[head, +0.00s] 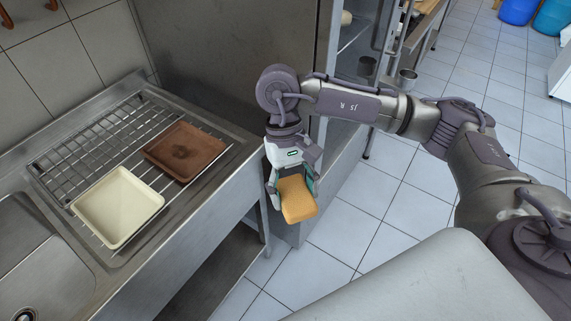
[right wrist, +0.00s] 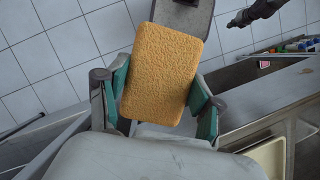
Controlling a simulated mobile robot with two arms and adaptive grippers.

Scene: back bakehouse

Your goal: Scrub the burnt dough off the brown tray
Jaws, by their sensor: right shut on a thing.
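The brown tray (head: 184,151) lies on the wire rack of the sink counter in the head view, with a dark burnt patch (head: 180,152) in its middle. My right gripper (head: 290,193) is shut on a yellow sponge (head: 298,200) and holds it in the air to the right of the counter's edge, apart from the tray. The sponge (right wrist: 161,75) fills the middle of the right wrist view between the green-padded fingers (right wrist: 161,100). My left gripper is in neither named place in the head view; a dark arm part shows at the top of the right wrist view.
A cream tray (head: 117,205) lies on the wire rack (head: 92,150), left of the brown tray. A sink basin (head: 25,265) is at the far left. A steel cabinet (head: 225,60) stands behind the counter. The tiled floor to the right is mostly clear.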

